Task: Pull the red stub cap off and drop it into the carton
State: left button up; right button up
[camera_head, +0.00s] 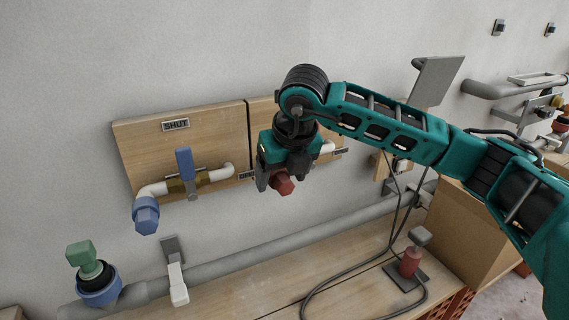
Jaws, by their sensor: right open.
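The red stub cap (282,183) shows at the lower end of the pipe on the second wooden board, with its upper part hidden by my right gripper. My right gripper (281,177) points down over the cap, its dark fingers on either side of it. The jaws are open; whether a finger touches the cap I cannot tell. The carton (465,232) is a brown box at the right, partly behind my right arm; its inside is not visible. My left gripper is not in view.
The first board (135,150) carries a blue lever valve (186,165) and a blue cap (146,214). A grey pipe (300,235) runs along the wall above the wooden bench (335,292). A black cable and a red-bodied item (411,262) lie before the carton. A green-topped fitting (84,258) stands left.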

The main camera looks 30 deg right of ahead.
jog(key=c, duration=1.2)
